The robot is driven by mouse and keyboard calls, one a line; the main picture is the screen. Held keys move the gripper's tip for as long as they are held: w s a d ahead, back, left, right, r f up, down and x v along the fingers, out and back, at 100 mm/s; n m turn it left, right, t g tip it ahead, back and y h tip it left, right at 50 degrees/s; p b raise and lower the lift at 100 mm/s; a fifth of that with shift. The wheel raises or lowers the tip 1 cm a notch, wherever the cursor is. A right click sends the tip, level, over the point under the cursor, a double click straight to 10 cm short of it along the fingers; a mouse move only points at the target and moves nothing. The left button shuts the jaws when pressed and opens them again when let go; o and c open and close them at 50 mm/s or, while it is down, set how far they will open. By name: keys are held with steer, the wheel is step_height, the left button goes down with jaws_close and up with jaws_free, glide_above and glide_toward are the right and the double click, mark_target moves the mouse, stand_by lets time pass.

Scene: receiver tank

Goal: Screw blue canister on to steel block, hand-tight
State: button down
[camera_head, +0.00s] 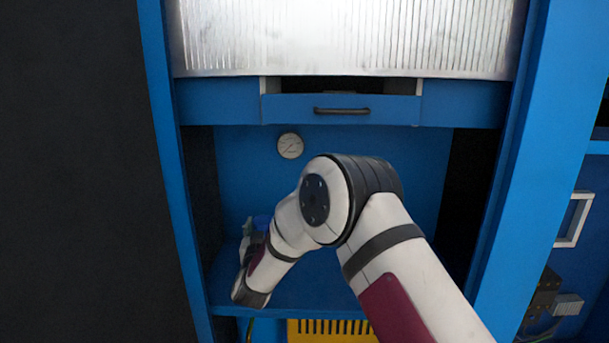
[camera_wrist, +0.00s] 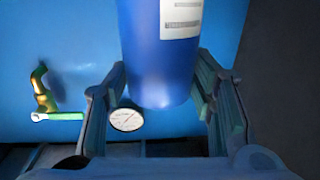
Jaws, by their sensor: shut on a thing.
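The blue canister (camera_wrist: 160,70) stands between the fingers of my gripper (camera_wrist: 162,78) in the wrist view. It has a white label (camera_wrist: 181,18), and its rounded end is toward the camera side; its other end is cut off by the top of the picture. My gripper is shut on the canister, one finger on each side. In the head view a small blue part of what looks like the canister (camera_head: 262,222) shows behind my arm, which hides most of the gripper. I cannot make out the steel block in either view.
A round gauge (camera_head: 290,145) is on the blue back panel; a gauge also shows in the wrist view (camera_wrist: 127,118). A green and yellow valve (camera_wrist: 41,90) is at left there. A blue drawer (camera_head: 341,108) spans above the recess, and a yellow slotted part (camera_head: 330,332) lies below the shelf.

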steer(key=m+h, duration=0.2)
steer(key=h, duration=0.1)
steer(key=shift+a+r+h, duration=0.1)
steer(key=shift+h, duration=0.2)
steer(key=c, duration=0.6)
jaws_free()
